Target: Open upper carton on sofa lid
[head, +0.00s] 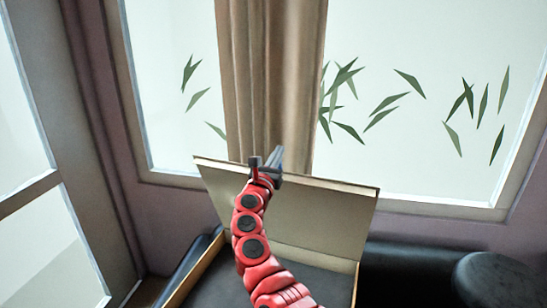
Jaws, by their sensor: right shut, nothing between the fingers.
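An open carton (205,262) sits low in the head view, its dark inside showing and its near side cut off by the frame. Its tan lid (325,210) stands raised and upright at the back, in front of the window. My right gripper (267,160) is shut and empty at the lid's upper edge, left of its middle. Whether it touches the lid I cannot tell. My red right arm reaches up across the carton and hides part of the lid and the inside. My left gripper is not in view.
Dark sofa parts (410,268) lie right of the carton, with a rounded dark piece (495,278) at the far right. Behind stand windows (430,90) and a brown curtain (272,80). Leaves show at the glass.

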